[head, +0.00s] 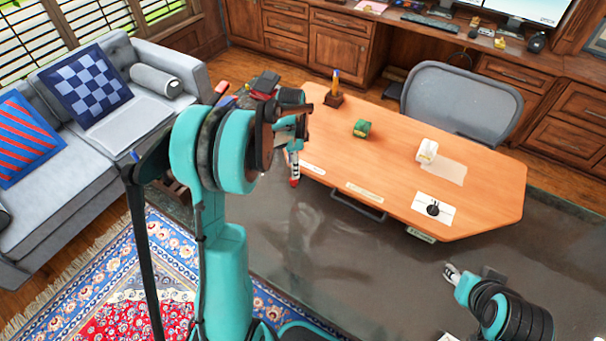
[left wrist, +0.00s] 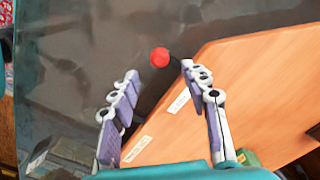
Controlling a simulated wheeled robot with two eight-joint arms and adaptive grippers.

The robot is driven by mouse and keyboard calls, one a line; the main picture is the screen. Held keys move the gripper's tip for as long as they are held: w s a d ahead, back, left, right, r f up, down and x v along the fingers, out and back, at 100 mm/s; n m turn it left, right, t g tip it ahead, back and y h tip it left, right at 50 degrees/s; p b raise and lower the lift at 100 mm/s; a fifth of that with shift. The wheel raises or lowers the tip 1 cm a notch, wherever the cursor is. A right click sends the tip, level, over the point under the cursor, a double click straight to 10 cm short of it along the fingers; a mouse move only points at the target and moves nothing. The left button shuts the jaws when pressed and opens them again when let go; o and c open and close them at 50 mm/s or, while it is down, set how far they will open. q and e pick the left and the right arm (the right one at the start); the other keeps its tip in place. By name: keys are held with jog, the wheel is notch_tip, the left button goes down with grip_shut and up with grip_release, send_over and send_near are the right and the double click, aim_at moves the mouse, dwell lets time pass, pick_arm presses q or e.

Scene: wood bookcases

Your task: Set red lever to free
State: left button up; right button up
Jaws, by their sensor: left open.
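The red lever's round red knob (left wrist: 159,57) shows in the left wrist view, just past and roughly between the fingertips of my left gripper (left wrist: 160,72). Its dark stem reaches right toward the desk edge, partly behind the right finger. My left gripper is open and empty, with its fingers spread. In the head view the red knob (head: 294,183) is just below my left gripper (head: 294,160), beside the desk's left front edge. My arm hides part of this area. My right gripper (head: 453,273) is low over the floor, away from the desk; its finger gap is unclear.
The wooden desk (head: 390,165) has white label strips (head: 364,192) along its front edge and a dark handle (head: 358,206) below. A green item (head: 362,129), a white dispenser (head: 427,150) and a pen holder (head: 334,97) stand on it. A grey sofa (head: 90,150) is left.

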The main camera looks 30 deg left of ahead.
pick_arm(q)
notch_tip(320, 180, down, 7)
jog(key=shift+r+b, duration=0.1)
jog(key=shift+b, duration=0.9)
grip_shut()
